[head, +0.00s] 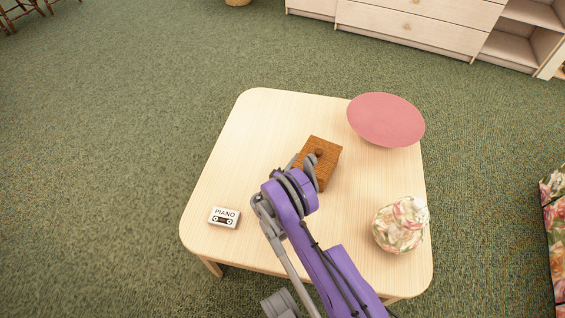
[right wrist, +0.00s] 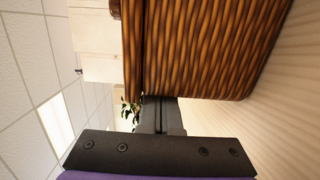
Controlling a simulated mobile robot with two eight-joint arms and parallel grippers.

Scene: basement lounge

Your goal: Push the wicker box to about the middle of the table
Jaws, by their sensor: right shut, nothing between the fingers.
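The wicker box (head: 325,160), brown with a dark round knob on top, stands on the pale wooden table (head: 235,150), a little beyond the table's centre. My right gripper (head: 297,161) is shut and empty at the box's left side, partly hidden behind my purple arm. In the right wrist view the box's woven side (right wrist: 205,45) fills the top, and the shut fingers (right wrist: 160,115) point at it. They are touching it or very close; I cannot tell which. My arm hides the box's near left part in the head view. My left gripper is out of view.
A pink round plate (head: 386,120) lies at the table's far right corner. A floral round object (head: 400,224) stands at the near right. A cassette marked PIANO (head: 224,217) lies near the left edge. The table's far left is clear.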

